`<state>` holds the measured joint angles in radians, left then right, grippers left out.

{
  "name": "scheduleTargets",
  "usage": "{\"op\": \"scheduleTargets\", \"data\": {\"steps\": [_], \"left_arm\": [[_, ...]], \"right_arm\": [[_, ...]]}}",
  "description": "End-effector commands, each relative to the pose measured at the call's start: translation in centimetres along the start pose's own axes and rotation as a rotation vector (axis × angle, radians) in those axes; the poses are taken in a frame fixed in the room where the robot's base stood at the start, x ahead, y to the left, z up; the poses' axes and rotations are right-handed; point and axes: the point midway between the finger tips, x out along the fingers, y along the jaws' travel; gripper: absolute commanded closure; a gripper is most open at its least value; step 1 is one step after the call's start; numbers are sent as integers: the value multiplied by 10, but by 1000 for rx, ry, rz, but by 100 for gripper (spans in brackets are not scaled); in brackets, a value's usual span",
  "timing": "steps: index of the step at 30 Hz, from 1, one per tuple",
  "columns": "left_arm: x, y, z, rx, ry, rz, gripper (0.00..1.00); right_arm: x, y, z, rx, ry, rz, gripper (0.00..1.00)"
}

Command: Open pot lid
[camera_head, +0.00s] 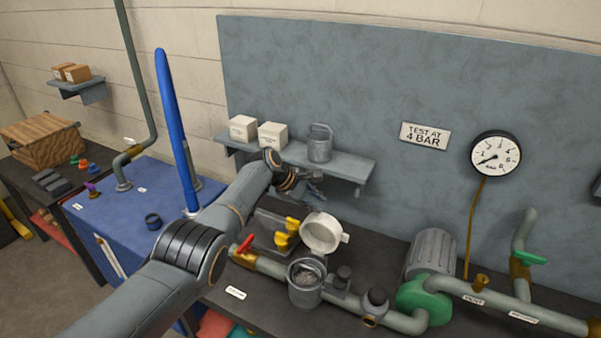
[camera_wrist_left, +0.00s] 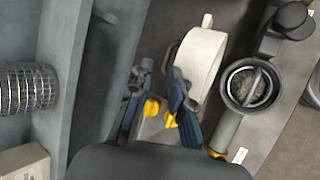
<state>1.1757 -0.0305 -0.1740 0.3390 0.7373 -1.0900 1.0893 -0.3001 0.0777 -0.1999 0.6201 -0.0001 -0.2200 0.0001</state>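The pot (camera_head: 304,291) is a grey round strainer body in the pipe line on the bench. Its mouth is uncovered and a basket with a handle shows inside; the wrist view also shows the pot (camera_wrist_left: 229,94) from above. The pale round lid (camera_head: 322,232) stands raised behind the pot, off its mouth; it also shows in the wrist view (camera_wrist_left: 200,65). My left gripper (camera_head: 312,187) is above and behind the lid, by the shelf's front edge. In the wrist view its fingers (camera_wrist_left: 157,92) are apart, left of the lid, with nothing seen held. My right gripper is not in view.
Two yellow wing knobs (camera_head: 286,240) are beside the lid. A shelf (camera_head: 345,168) with white boxes and a grey mesh basket (camera_head: 319,147) is close behind my gripper. Pipes and a green pump (camera_head: 423,292) fill the bench's right. A blue table (camera_head: 120,225) stands left.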

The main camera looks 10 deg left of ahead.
Motion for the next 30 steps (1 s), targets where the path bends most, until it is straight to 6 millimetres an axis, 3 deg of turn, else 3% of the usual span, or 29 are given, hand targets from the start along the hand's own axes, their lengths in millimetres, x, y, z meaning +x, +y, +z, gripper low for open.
{"op": "scheduleTargets", "data": {"steps": [8, 19, 30], "left_arm": [[-16, 3, 1, -3, -2, -10, 79], [-36, 8, -1, 0, -2, -10, 79], [-62, 18, -1, -2, -2, -12, 79]], "right_arm": [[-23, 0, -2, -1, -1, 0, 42], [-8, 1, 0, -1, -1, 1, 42], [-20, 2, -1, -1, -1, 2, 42]]}}
